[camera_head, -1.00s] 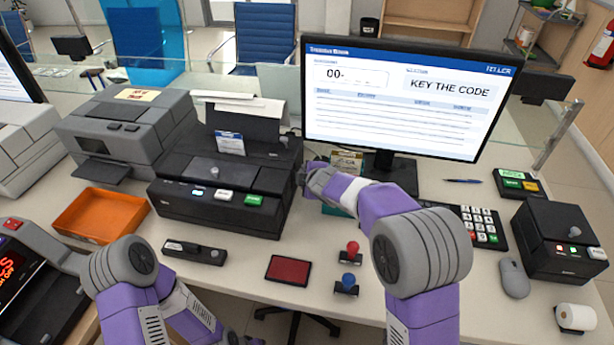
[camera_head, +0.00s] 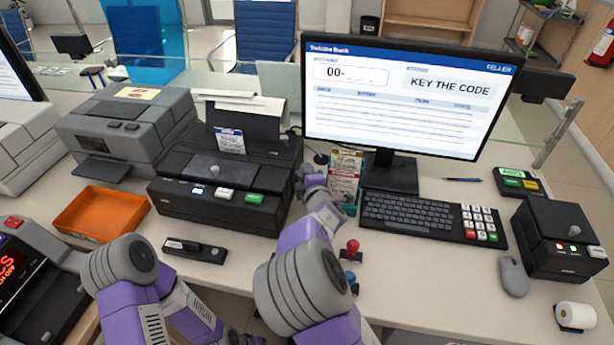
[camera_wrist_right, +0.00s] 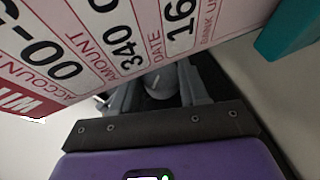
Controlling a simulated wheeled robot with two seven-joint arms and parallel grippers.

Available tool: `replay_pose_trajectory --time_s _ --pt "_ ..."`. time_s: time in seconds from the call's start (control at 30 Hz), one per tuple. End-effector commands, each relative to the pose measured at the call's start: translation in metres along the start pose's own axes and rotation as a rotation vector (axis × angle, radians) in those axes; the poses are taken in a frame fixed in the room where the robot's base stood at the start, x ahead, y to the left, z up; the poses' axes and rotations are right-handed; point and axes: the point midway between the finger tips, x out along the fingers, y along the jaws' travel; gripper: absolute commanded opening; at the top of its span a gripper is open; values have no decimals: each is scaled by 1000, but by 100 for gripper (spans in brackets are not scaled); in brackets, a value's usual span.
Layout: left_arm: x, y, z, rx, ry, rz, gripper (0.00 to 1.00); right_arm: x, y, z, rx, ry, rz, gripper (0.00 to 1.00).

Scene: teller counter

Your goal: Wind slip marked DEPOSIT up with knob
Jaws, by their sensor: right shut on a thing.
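A slip with a blue header (camera_head: 230,139) stands up from the black slip printer (camera_head: 225,190), its small print unreadable. My right gripper (camera_head: 302,180) is at the printer's right side, shut on what looks like a round grey knob; it hides most of the knob in the head view. In the right wrist view the rounded grey knob (camera_wrist_right: 160,84) sits between the fingers. A slip with a red header starting "WI" (camera_wrist_right: 120,35) hangs close over the fingers. My left arm is folded at the lower left; its gripper is out of view.
A teal holder with several slips (camera_head: 345,178) stands just right of my right gripper. A monitor (camera_head: 408,98), keyboard (camera_head: 405,214), red-topped stamp (camera_head: 352,246) and orange tray (camera_head: 98,214) are around.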

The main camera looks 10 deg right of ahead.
Motion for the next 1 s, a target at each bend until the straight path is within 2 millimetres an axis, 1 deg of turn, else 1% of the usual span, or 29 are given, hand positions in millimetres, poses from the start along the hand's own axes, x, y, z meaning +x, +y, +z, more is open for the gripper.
replay_pose_trajectory --time_s 0.3,0.77,0.8,0.93,1.0 --pt "0 0 0 0 0 0 34 0 0 -1 -38 -2 84 13" --pt "0 0 0 0 0 0 34 0 0 -1 -42 -2 94 13" --pt "0 0 0 0 0 0 34 0 0 -1 -42 -2 94 48" --pt "0 0 0 0 0 0 34 0 0 -1 -41 -2 93 68" --pt "0 0 0 0 0 0 34 0 0 0 -41 -3 93 69"
